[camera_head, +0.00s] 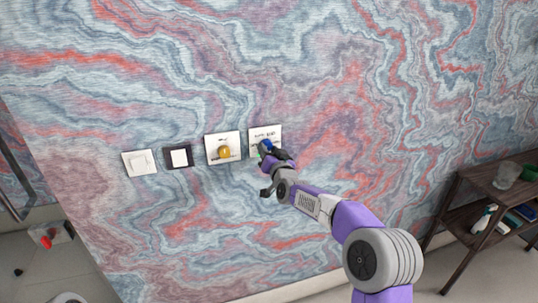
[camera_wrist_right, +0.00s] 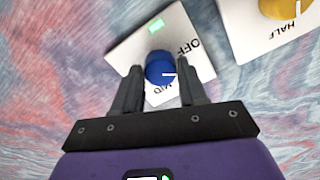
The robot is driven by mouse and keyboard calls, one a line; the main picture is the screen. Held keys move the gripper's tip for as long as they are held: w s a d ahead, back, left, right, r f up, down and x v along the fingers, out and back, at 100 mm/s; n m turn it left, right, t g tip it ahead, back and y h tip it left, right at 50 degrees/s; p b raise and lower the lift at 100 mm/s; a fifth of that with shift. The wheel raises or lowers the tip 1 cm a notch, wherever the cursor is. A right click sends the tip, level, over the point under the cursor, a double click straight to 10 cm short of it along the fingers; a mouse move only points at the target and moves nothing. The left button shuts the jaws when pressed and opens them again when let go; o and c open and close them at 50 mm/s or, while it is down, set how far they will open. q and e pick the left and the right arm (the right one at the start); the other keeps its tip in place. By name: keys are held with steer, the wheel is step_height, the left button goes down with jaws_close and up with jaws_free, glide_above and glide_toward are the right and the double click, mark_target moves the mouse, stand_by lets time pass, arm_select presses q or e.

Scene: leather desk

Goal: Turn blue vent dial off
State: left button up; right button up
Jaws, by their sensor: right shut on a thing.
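The blue dial (camera_head: 265,146) sits on a white plate (camera_head: 257,132) on the marbled wall. In the right wrist view the blue dial (camera_wrist_right: 159,68) shows a short white mark pointing to the right. Its white plate (camera_wrist_right: 124,50) carries the word OFF at upper right, other lettering partly hidden below, and a small green patch. My right gripper (camera_head: 272,160) reaches the dial from below; in the wrist view its two fingers (camera_wrist_right: 160,88) stand on both sides of the dial, shut on it. My left gripper is not in view.
A yellow dial (camera_head: 224,152) on its own white plate is just left of the blue one. Further left are a dark-framed switch (camera_head: 179,157) and a white switch (camera_head: 140,162). A wooden shelf (camera_head: 485,205) stands at the right.

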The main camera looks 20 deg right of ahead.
steer(key=n+b, duration=0.1)
steer(key=n, duration=0.6)
steer(key=shift+b, duration=0.4)
stand_by(0.3)
steer(key=o, duration=1.1)
steer(key=shift+c, duration=0.2)
steer(key=s, duration=0.7)
steer(key=shift+s+d, duration=0.2)
steer(key=shift+s, duration=0.1)
